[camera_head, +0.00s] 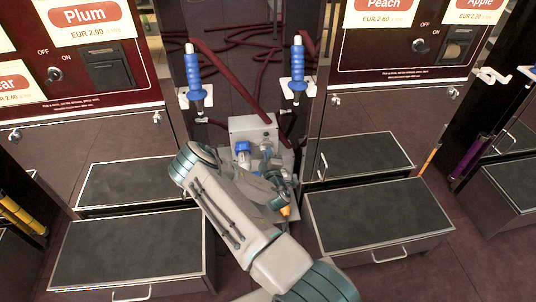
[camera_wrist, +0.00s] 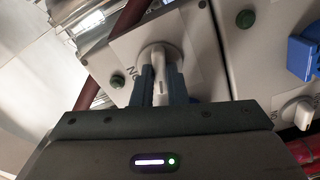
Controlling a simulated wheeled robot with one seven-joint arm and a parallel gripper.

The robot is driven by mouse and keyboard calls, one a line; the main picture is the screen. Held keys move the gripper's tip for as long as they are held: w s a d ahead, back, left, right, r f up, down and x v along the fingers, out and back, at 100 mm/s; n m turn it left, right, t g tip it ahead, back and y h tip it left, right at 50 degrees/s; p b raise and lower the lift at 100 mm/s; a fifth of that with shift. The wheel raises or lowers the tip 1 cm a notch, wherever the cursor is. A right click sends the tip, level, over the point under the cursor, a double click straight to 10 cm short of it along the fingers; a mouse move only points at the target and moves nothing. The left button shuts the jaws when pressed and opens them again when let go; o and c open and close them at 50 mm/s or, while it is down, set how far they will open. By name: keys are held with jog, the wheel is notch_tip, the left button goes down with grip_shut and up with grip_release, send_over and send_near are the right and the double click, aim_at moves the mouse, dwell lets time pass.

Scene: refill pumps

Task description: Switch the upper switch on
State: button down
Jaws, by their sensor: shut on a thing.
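A grey box (camera_head: 250,127) stands low between the two dispensers in the head view. My gripper (camera_head: 268,154) is at its front, and my arm hides part of the box. In the wrist view my gripper (camera_wrist: 160,88) is shut on a white rotary switch handle (camera_wrist: 158,66), one dark finger on each side. The handle points roughly up and down in that picture. An "ON" label, seen upside down, is beside the dial, partly covered by a finger. A second white switch (camera_wrist: 296,112) is on the neighbouring panel at right. I cannot tell for certain which switch is the upper one.
Blue fittings show on the box (camera_head: 243,147) and beside the second switch (camera_wrist: 301,58). Green round parts (camera_wrist: 245,19) sit on the panels. Two blue-handled nozzles (camera_head: 193,75) (camera_head: 298,70) hang above. Black-topped steps (camera_head: 130,250) (camera_head: 375,213) flank the box closely.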

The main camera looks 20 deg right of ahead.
jog(key=m+b, duration=0.4)
jog(key=m, duration=0.9)
jog(key=shift+m, duration=0.4)
jog(key=c, duration=1.4)
grip_release()
jog(key=shift+c, duration=0.2)
jog(key=p+v, duration=0.1)
jog(key=v, duration=1.3)
jog(key=shift+w, duration=0.1)
